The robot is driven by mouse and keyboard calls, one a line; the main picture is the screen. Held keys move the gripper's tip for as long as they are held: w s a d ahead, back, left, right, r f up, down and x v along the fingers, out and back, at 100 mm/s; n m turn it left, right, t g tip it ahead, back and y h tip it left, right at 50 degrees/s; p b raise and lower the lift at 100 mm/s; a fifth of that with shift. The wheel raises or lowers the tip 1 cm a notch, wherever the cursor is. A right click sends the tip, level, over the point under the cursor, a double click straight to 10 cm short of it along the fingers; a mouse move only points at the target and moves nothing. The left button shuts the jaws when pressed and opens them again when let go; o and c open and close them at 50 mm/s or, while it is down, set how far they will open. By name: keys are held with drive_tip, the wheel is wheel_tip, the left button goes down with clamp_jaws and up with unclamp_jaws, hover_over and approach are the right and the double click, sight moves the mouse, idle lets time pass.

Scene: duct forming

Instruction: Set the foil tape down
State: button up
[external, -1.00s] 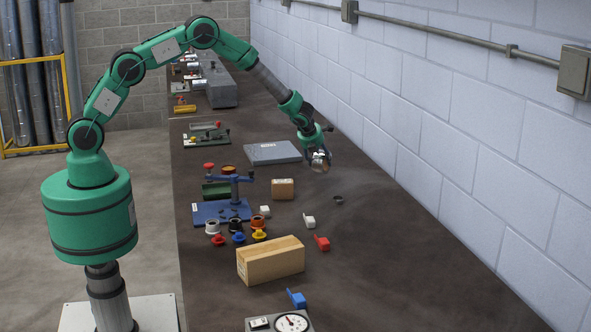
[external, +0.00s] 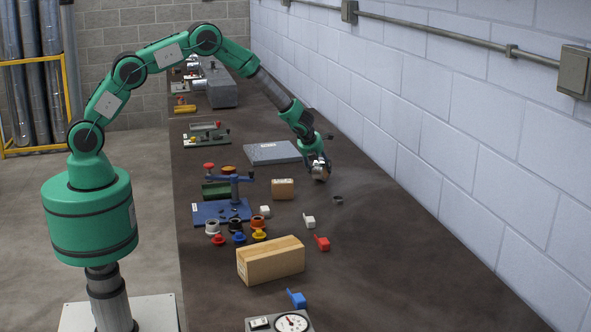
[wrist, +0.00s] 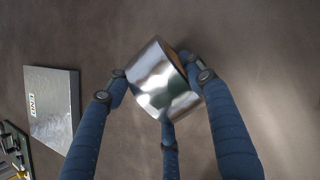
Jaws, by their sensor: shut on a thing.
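The foil tape (wrist: 160,82) is a shiny silver roll with a brownish inner core at its upper right edge in the wrist view. My gripper (wrist: 162,85) has blue fingers closed around the roll, one on each side and one below it. In the external view the foil tape (external: 319,172) shows small and silver at the end of my gripper (external: 318,167), low over the dark bench. I cannot tell whether the roll touches the bench top.
A grey flat box (external: 272,153) lies just left of my gripper. A blue fixture (external: 222,211) stands further left. The dark bench (external: 400,245) is clear to the right.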

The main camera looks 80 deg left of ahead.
drive_tip(key=shift+f, duration=0.1)
drive_tip(key=o, duration=1.3)
drive_tip(key=shift+r, duration=0.2)
drive_tip(key=p+v, duration=0.1)
drive_tip(key=v, duration=1.1)
